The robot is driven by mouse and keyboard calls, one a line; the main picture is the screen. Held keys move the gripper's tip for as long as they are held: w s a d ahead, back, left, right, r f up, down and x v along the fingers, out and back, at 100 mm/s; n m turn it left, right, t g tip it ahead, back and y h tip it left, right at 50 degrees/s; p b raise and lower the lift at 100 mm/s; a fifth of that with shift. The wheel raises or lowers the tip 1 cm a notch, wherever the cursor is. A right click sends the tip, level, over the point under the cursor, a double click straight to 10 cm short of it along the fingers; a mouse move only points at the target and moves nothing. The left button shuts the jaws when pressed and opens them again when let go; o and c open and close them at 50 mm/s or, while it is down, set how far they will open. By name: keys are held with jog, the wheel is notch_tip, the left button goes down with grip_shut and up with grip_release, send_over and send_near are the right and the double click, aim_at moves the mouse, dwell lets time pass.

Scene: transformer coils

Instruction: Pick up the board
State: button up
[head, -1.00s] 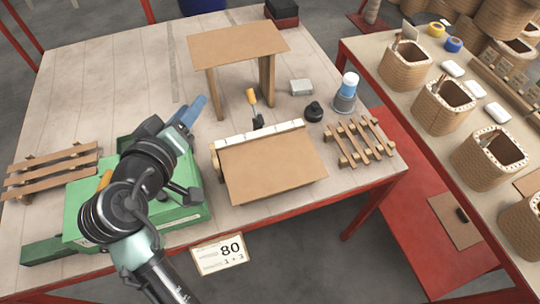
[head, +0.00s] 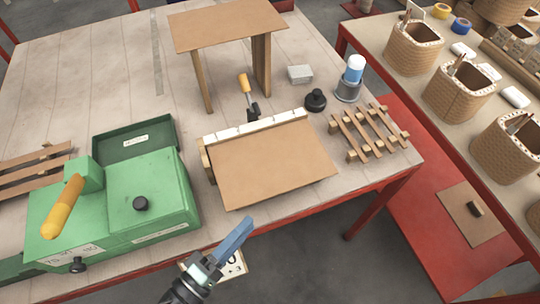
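A flat brown board (head: 270,165) lies on a low support near the front edge of the table. A whitish bar (head: 255,127) runs along its back edge, with a dark clamp (head: 253,114) and an orange handle behind it. My gripper (head: 244,226) has blue fingers and shows at the bottom, in front of the board's front edge and apart from it in the picture. The fingers overlap from this angle, so I cannot tell whether they are open or shut. Nothing shows between them.
A green machine (head: 150,205) with an orange handle stands left of the board. A raised brown panel on legs (head: 228,25) stands behind.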

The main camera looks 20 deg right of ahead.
aim_at(275, 194)
jog(key=p+x, duration=0.1)
jog(key=x, duration=0.9)
jog(key=shift+w+d+p, duration=0.1)
jog(key=shift+d+p, duration=0.15)
jog(key=shift+p, duration=0.05)
grip_shut()
dwell(1.1)
